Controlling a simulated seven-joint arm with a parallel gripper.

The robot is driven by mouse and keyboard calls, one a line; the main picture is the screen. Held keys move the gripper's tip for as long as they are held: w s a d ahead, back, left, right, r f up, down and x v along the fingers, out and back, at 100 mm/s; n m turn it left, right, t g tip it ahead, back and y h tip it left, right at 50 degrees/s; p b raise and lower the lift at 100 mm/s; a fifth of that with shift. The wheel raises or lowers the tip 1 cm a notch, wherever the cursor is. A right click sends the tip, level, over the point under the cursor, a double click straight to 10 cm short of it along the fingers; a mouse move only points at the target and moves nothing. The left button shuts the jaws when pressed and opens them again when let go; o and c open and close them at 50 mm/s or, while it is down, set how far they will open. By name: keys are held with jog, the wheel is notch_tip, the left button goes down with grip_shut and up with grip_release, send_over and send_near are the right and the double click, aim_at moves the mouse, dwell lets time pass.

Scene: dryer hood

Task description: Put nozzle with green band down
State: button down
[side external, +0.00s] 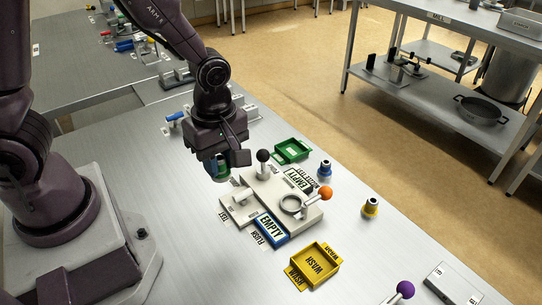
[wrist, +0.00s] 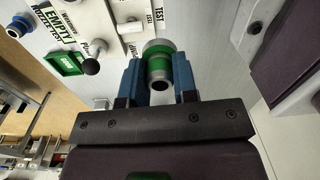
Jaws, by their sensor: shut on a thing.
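The nozzle with the green band (wrist: 158,68) is between the two blue fingers of my gripper (wrist: 160,80) in the wrist view. It is a grey metal piece with a dark opening facing the camera. In the side external view my gripper (side external: 220,170) is shut on it, and the green band (side external: 221,170) shows just below the jaws. The nozzle hangs near the left end of the white fixture (side external: 262,188), by the TEST label. Whether its base touches the table cannot be told.
A green tray (side external: 292,150), a blue-banded nozzle (side external: 325,168) and a yellow-banded nozzle (side external: 370,207) stand beyond the fixture. Black (side external: 263,156) and orange (side external: 325,193) knobbed levers rise from it.

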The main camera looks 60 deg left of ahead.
jog(key=w+a+f+n, duration=0.1)
jog(key=w+a+f, duration=0.1)
jog(key=w+a, duration=0.55)
jog(key=m, duration=0.2)
send_over(292, 151)
jog(key=f, duration=0.8)
jog(key=shift+s+f, duration=0.15)
jog(key=shift+s, duration=0.15)
jog(key=shift+w+f, duration=0.15)
jog(key=shift+f, duration=1.65)
jog(key=shift+f, duration=0.1)
jog(key=c, duration=0.9)
grip_release()
